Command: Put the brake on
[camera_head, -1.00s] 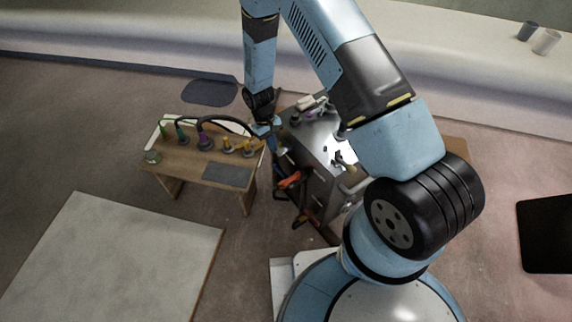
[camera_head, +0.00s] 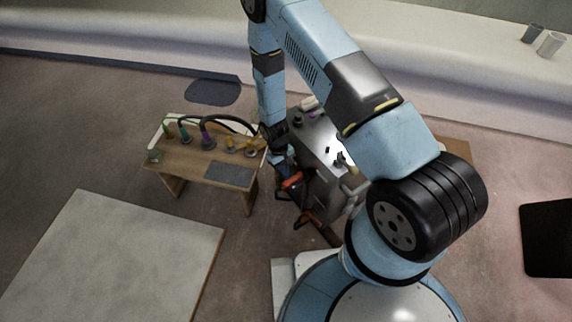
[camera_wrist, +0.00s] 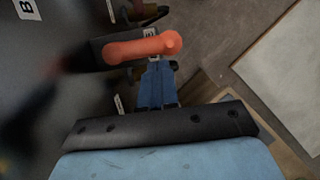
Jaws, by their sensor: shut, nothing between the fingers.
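A grey metal cabinet (camera_head: 322,187) on the floor carries orange-handled levers on its near left side. The upper orange handle (camera_head: 292,181) is beside my gripper (camera_head: 287,172); a lower orange handle (camera_head: 309,216) sits below it. In the wrist view, an orange handle (camera_wrist: 143,48) lies across just ahead of my gripper (camera_wrist: 155,72), whose blue fingers are shut and empty. The fingertips are close to the handle; I cannot tell if they touch. White labels, one with a B (camera_wrist: 27,8), are on the dark panel. I cannot tell which lever is the brake.
A wooden bench (camera_head: 196,160) with hoses and coloured fittings stands left of the cabinet. A pale board (camera_head: 110,260) lies at the lower left, and a black panel (camera_head: 547,240) at the right. Open floor lies between board and cabinet.

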